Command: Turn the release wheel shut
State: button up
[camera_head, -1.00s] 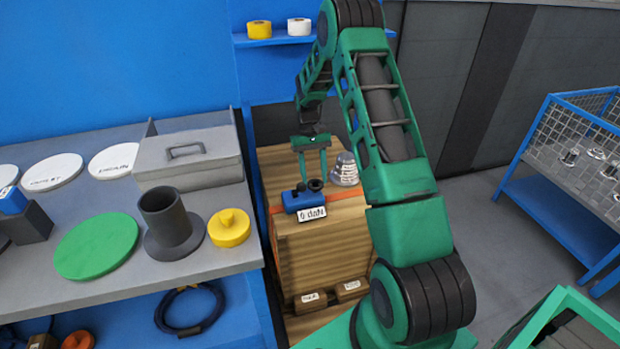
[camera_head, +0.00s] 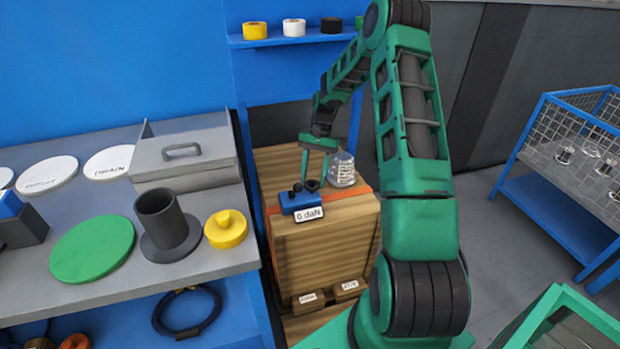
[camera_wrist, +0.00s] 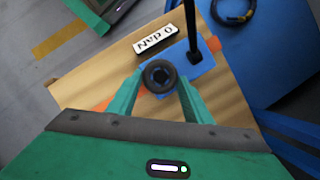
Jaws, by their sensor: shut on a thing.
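The release wheel appears to be a small black round knob (camera_wrist: 160,76) with a dark hollow centre, on a blue tensioner body (camera_wrist: 205,68). My gripper (camera_wrist: 160,82) is shut on this wheel, one green finger on each side of it. In the head view my gripper (camera_head: 314,180) points down at the black wheel (camera_head: 312,186) on the blue body (camera_head: 299,203). A black lever (camera_wrist: 192,38) stands up beside the wheel.
The body sits on a wooden crate (camera_head: 335,245) with an orange strap (camera_head: 360,193). A clear ribbed dome (camera_head: 342,170) stands close behind the wheel. A grey bench (camera_head: 120,285) is left, a blue-framed wire cage (camera_head: 575,150) right.

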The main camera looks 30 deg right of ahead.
jog(key=shift+w+a, duration=0.2)
jog(key=shift+a, duration=0.15)
jog(key=o, duration=1.1)
jog(key=shift+c, duration=0.2)
jog(key=shift+d, duration=0.15)
jog(key=shift+s, duration=0.1)
jog(key=shift+d+r, duration=0.1)
jog(key=shift+r, duration=0.05)
jog(key=v, duration=0.7)
jog(key=shift+r, duration=0.1)
